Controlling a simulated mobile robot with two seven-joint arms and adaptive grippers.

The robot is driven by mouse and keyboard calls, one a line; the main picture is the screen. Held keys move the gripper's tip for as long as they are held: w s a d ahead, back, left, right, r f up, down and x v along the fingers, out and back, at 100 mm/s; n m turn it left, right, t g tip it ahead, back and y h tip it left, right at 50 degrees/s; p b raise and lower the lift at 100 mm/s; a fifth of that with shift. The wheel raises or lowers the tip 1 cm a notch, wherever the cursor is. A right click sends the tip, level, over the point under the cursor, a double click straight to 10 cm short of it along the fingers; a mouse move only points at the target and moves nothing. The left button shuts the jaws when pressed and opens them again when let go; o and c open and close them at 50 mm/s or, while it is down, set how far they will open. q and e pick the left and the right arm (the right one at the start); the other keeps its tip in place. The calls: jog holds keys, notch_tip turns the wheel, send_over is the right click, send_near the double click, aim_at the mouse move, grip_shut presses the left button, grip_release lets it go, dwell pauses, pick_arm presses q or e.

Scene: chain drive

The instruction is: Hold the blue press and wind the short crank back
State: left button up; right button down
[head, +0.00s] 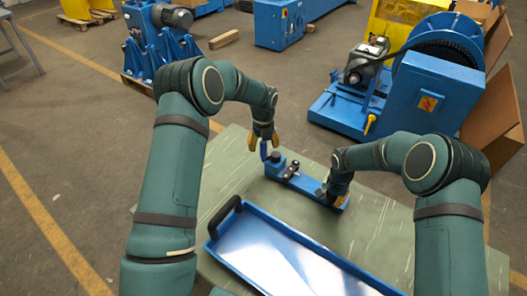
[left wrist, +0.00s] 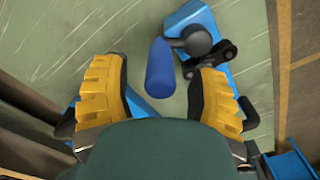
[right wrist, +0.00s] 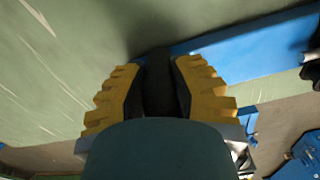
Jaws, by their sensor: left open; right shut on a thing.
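The blue press (head: 278,168) lies on the pale green tabletop as a long blue bar with dark fittings on top. Its short crank has a blue grip (left wrist: 160,68) and a dark hub (left wrist: 198,40). The crank grip stands up at the bar's far left end in the head view (head: 263,151). My left gripper (head: 264,140) is open above it, and the grip shows between the spread yellow fingers in the left wrist view. My right gripper (head: 333,193) is shut on a dark part (right wrist: 158,72) at the press's right end. The fingers partly hide that part.
A blue tray (head: 222,247) with a black handle (head: 224,215) lies in front of the press, close to it. The green table (head: 230,165) is otherwise mostly bare. Blue machines (head: 425,95) and a cardboard box stand on the floor beyond.

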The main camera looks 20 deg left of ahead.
aim_at(263, 151)
pick_arm(q)
jog(key=shift+f, duration=1.85)
jog(key=shift+c, duration=0.4)
grip_shut()
